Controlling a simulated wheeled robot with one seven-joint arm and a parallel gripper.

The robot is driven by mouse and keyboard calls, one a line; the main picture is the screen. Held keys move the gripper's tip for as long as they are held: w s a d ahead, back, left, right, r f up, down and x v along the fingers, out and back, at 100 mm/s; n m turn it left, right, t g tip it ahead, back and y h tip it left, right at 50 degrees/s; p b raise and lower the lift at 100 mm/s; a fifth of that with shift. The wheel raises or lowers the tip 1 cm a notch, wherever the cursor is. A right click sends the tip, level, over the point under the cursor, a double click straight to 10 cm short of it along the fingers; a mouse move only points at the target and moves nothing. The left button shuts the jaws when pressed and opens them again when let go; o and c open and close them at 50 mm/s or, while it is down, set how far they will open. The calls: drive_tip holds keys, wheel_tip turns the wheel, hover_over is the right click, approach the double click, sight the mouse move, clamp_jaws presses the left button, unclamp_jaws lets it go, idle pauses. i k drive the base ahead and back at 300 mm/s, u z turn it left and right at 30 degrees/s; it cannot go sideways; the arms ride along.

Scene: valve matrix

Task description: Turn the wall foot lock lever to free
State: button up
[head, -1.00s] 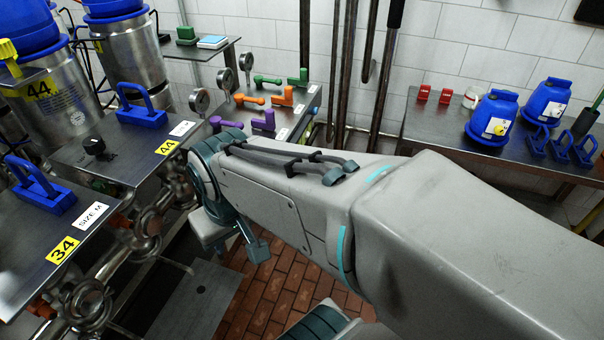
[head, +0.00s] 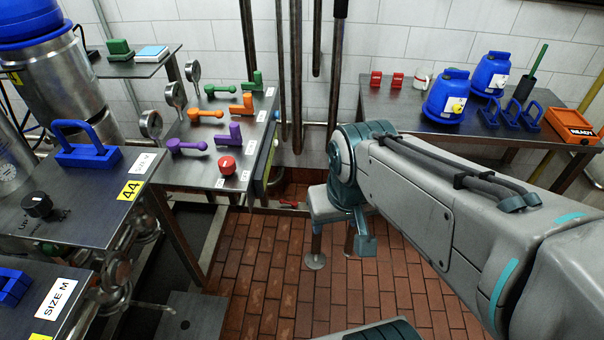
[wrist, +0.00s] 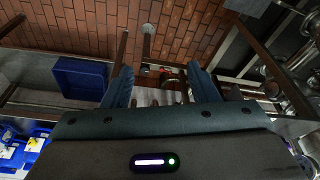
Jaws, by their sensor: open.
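A small red part (head: 288,204) shows low at the foot of the tiled wall, right of the valve table. It may be the wall foot lock lever; its shape and position are too small to read. A red part (wrist: 166,71) also shows in the wrist view, beyond and between my fingertips, beside a pale panel; I cannot tell if it is the same part. My gripper (wrist: 160,82) is open, with two dark blue fingers spread and nothing visible between them. It appears apart from the red part.
A steel table (head: 200,140) holds purple, orange and green handles and a red knob (head: 227,165). Vertical pipes (head: 296,80) run down the wall. A right-hand table (head: 400,125) holds blue containers. A blue bin (wrist: 80,78) shows in the wrist view. Brick floor (head: 270,270) lies open between.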

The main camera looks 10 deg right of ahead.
sight(294, 203)
drive_tip(key=k, duration=0.55)
drive_tip(key=z, duration=0.55)
drive_tip(key=i, duration=1.75)
drive_tip(key=u, duration=0.6)
